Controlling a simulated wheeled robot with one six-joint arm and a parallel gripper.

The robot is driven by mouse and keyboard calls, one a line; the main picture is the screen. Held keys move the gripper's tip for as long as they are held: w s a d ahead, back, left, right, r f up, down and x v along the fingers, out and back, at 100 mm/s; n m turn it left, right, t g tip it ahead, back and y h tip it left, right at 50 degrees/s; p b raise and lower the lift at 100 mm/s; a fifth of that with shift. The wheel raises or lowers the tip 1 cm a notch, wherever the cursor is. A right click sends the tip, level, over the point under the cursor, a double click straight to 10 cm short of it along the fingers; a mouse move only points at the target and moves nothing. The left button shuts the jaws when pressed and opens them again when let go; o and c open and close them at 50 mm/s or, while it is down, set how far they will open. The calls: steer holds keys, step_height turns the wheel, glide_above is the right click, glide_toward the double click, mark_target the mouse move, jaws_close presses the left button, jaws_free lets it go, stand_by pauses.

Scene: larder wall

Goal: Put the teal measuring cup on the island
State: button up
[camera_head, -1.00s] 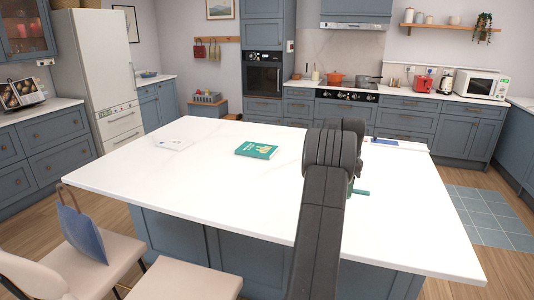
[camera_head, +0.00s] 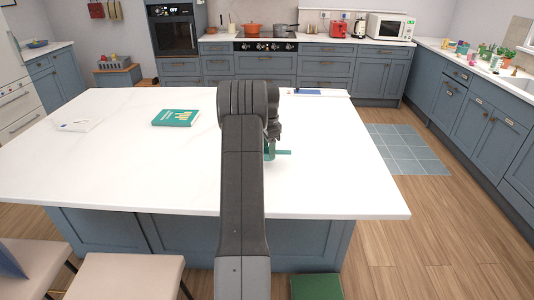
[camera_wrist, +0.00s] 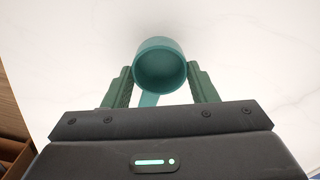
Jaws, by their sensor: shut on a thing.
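The teal measuring cup (camera_wrist: 160,66) is between the two green fingers of my gripper (camera_wrist: 161,84) in the wrist view, with its round mouth facing the camera. My gripper is shut on it. In the head view my arm hides most of the gripper; part of the teal cup's handle (camera_head: 284,152) shows to the right of the arm. The white island (camera_head: 130,165) lies behind and below the cup in both views. I cannot tell whether the cup touches the island top.
A teal book (camera_head: 176,118) and a white paper item (camera_head: 78,125) lie on the island to the left. A blue and white item (camera_head: 308,92) lies at its far edge. Chairs (camera_head: 130,276) stand at the near left. The island's middle and right are clear.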

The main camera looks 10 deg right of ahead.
steer(key=shift+f, duration=1.6)
steer(key=shift+f, duration=0.2)
steer(key=o, duration=1)
steer(key=shift+r, duration=0.15)
step_height(320, 180, up, 12)
steer(key=shift+r+b, duration=0.1)
steer(key=shift+b, duration=0.25)
